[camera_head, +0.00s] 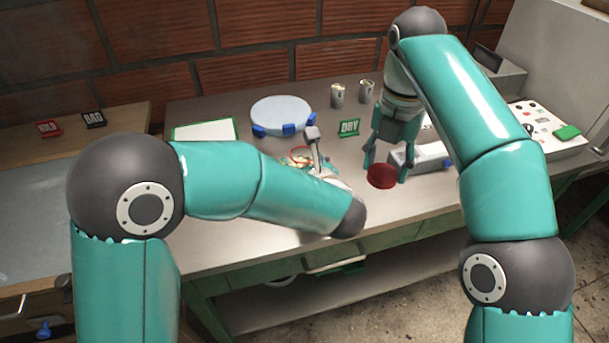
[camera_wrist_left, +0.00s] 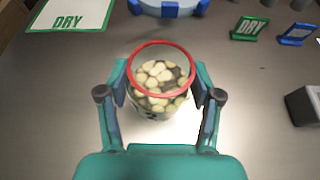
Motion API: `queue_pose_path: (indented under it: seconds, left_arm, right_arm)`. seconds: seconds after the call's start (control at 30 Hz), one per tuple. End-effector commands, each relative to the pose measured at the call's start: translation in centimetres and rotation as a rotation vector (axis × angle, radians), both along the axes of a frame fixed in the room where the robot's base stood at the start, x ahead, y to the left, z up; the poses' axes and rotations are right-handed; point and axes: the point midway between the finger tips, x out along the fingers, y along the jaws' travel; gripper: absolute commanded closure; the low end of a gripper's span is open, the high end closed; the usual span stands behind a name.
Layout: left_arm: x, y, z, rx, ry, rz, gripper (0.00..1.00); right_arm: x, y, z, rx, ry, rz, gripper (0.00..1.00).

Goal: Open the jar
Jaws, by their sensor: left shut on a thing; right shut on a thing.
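The clear jar (camera_wrist_left: 158,106) stands on the table, full of pale, roundish pieces, with a red ring (camera_wrist_left: 187,60) around its mouth. The mouth looks open and the contents show from above. In the head view only part of the jar (camera_head: 299,158) shows behind my left arm. My left gripper (camera_wrist_left: 160,88) is shut on the jar, one finger on each side. My right gripper (camera_head: 386,170) points down and is shut on a round red lid (camera_head: 382,178), held to the right of the jar and apart from it.
A round white container with blue clips (camera_head: 281,112) stands behind the jar. A green DRY sign (camera_head: 349,127), two small metal cans (camera_head: 337,95) and a grey box (camera_head: 428,157) are nearby. A white-and-green DRY board (camera_head: 204,131) lies left. The front table strip between the arms is clear.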

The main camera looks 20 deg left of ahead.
Motion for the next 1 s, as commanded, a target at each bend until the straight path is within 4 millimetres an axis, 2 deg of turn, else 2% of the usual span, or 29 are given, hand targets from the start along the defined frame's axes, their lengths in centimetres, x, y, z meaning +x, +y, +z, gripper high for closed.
queue_pose_path:
  seconds: [0.1, 0.23, 0.63, 0.67, 0.8, 1.0]
  left_arm:
    - [0.0, 0.0, -2.0, 0.003, 0.003, -0.001, 1.00]
    - [0.0, 0.0, -3.3, 0.003, 0.001, 0.000, 1.00]
    - [0.0, -0.1, -3.9, 0.000, -0.001, -0.001, 1.00]
    - [0.0, -0.1, -3.7, 0.000, 0.000, -0.001, 0.31]
    - [0.0, -0.1, -3.7, 0.000, 0.001, -0.001, 0.10]
    - [0.0, -0.1, -3.7, 0.000, 0.001, -0.001, 0.10]
  right_arm:
    - [0.0, 0.0, -0.3, 0.000, 0.000, 0.000, 0.88]
    - [0.0, 0.0, -0.4, 0.000, 0.000, -0.001, 0.88]
    - [0.0, -0.1, -0.8, 0.000, 0.000, -0.001, 0.88]
    - [0.0, -0.1, -0.6, 0.000, 0.000, -0.002, 0.88]
    - [0.0, -0.1, -0.6, 0.000, 0.000, -0.002, 0.88]
    - [0.0, -0.1, -0.6, 0.000, 0.000, -0.002, 0.88]
